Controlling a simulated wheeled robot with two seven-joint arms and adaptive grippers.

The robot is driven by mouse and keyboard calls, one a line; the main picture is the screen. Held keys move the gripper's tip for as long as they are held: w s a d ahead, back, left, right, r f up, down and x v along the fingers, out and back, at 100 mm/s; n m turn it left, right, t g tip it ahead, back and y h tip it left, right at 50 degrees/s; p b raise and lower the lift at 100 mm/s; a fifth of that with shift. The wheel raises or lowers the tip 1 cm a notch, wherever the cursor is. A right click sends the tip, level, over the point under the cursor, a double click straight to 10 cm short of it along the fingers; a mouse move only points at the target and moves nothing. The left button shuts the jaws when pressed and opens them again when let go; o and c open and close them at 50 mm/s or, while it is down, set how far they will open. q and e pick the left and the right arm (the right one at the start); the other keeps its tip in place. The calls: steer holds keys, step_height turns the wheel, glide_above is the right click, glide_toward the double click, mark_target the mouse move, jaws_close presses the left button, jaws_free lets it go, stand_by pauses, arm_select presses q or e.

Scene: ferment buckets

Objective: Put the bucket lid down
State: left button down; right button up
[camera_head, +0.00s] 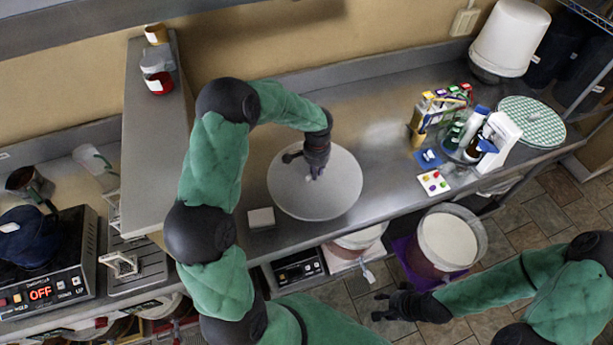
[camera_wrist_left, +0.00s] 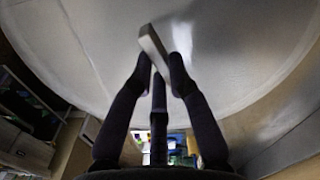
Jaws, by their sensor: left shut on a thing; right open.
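The bucket lid (camera_head: 330,202) is a large grey-white disc with a small handle at its middle. In the head view it is over the steel counter; I cannot tell whether it touches the counter. My left gripper (camera_head: 312,172) is above the lid's middle and shut on its handle. In the left wrist view the lid (camera_wrist_left: 90,45) fills the upper part, and the fingers (camera_wrist_left: 160,68) close on the small pale handle. My right gripper (camera_head: 385,307) is open and empty, low at the front. A bucket with pale contents (camera_head: 447,242) stands below the counter edge, its top open.
A caddy of bottles and boxes (camera_head: 470,135), a colored-dot card (camera_head: 433,182), a green checkered disc (camera_head: 532,122) and an upturned white bucket (camera_head: 509,38) are to the right. The steel counter (camera_head: 385,135) is clear behind the lid.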

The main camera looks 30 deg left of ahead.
mark_target(307, 170)
arm_select(q)
steer(key=a+f, duration=0.2)
steer(key=f, duration=0.1)
steer(key=w+a+f, duration=0.1)
steer(key=a+f, duration=0.1)
step_height(307, 170, down, 4)
steer(key=shift+a+r+p, duration=0.15)
steer(key=shift+r+p, duration=0.05)
steer(key=shift+p, duration=0.2)
steer(key=shift+f+b, duration=0.45)
steer(key=shift+b, duration=0.1)
steer(key=shift+f, duration=0.1)
steer(key=c, duration=1.2)
jaws_free()
